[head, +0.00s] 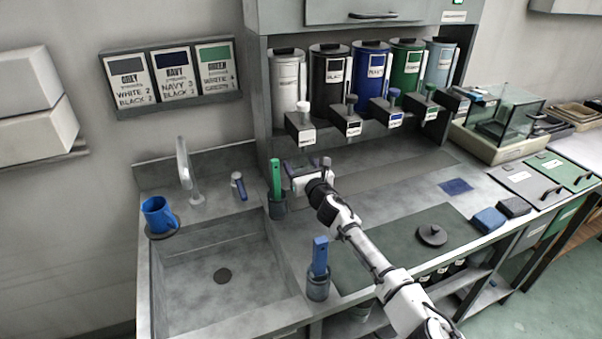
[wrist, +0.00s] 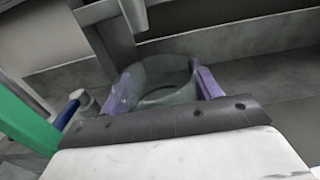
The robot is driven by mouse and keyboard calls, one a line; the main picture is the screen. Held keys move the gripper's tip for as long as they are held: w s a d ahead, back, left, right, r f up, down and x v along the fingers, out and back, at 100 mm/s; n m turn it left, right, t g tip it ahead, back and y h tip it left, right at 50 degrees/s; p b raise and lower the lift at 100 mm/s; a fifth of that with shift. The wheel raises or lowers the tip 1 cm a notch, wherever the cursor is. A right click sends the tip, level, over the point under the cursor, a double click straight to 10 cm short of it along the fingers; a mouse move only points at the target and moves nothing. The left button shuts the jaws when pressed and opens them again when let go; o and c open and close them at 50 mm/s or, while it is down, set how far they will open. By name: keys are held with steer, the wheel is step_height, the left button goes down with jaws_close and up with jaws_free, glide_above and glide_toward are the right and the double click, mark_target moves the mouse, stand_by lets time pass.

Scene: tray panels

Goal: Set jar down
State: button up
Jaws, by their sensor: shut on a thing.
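A translucent grey-green jar (wrist: 165,73) sits upright between the two purple fingers of my gripper (wrist: 164,84) in the wrist view. The fingers press on its left and right sides, and its open rim faces up. In the head view my gripper (head: 308,167) is at the back of the counter, below the dispenser spouts and just right of the green-handled tool. The jar is mostly hidden there by the gripper. I cannot tell whether its base touches the counter.
A green-handled tool in a cup (head: 276,180) stands close left of my gripper. Dispenser canisters with spouts (head: 300,127) hang above. A blue mug (head: 159,214) stands by the sink (head: 205,300). A dark mat (head: 385,250) with a round lid (head: 432,235) lies right. The back counter strip is clear.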

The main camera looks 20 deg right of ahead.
step_height(320, 180, down, 3)
steer(key=shift+r+p, duration=0.2)
steer(key=shift+p, duration=0.45)
steer(key=shift+f, duration=0.35)
steer(key=shift+f, duration=0.15)
steer(key=shift+f, duration=0.15)
steer(key=o, duration=1.3)
steer(key=shift+c, duration=0.2)
steer(key=shift+r, duration=0.2)
